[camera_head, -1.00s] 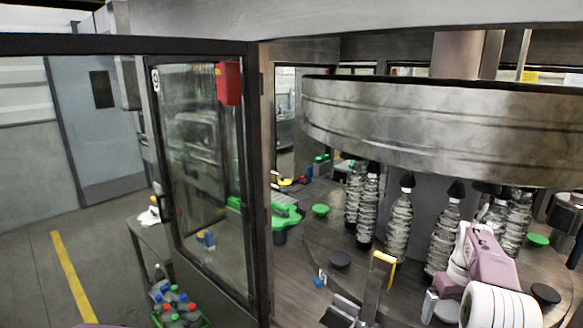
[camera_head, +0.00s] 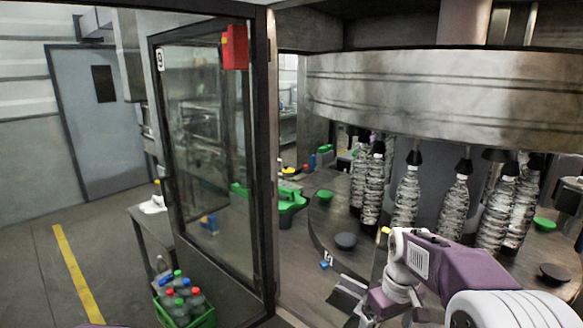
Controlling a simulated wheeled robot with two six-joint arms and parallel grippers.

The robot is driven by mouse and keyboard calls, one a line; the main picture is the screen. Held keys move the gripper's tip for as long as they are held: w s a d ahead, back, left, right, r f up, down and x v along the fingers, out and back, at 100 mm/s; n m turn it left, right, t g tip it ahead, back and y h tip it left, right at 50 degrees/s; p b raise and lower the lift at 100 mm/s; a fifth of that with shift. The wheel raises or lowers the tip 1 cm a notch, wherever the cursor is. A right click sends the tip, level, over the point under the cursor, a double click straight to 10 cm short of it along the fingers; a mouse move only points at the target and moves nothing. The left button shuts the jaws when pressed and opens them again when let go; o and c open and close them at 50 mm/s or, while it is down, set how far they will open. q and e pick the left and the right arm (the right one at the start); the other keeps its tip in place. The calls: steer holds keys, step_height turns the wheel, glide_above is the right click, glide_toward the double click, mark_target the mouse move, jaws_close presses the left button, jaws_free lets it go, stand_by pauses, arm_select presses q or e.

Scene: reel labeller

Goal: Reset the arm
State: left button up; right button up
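My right arm (camera_head: 460,275), purple and white, reaches in from the lower right corner. It bends at a white joint and turns down to a purple and white link at the bottom edge. The arm passes in front of the round machine table (camera_head: 322,228) and the lower part of the bottles. My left gripper is not in the picture. Only a sliver of purple, perhaps my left arm, shows at the bottom left edge.
Several clear bottles (camera_head: 405,200) stand on the round table under a large metal drum (camera_head: 440,95). A glazed door (camera_head: 210,150) with a red box (camera_head: 235,46) stands left of it. A green crate (camera_head: 205,319) of bottles sits low left. The grey floor (camera_head: 35,270) is open.

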steer(key=s+a+f+m+b, duration=0.1)
steer(key=s+a+f+m, duration=0.2)
steer(key=s+f, duration=0.9)
steer(key=shift+s+a+m+t, duration=0.3)
steer(key=shift+s+m, duration=0.3)
steer(key=shift+s, duration=0.15)
steer(key=shift+s, duration=0.15)
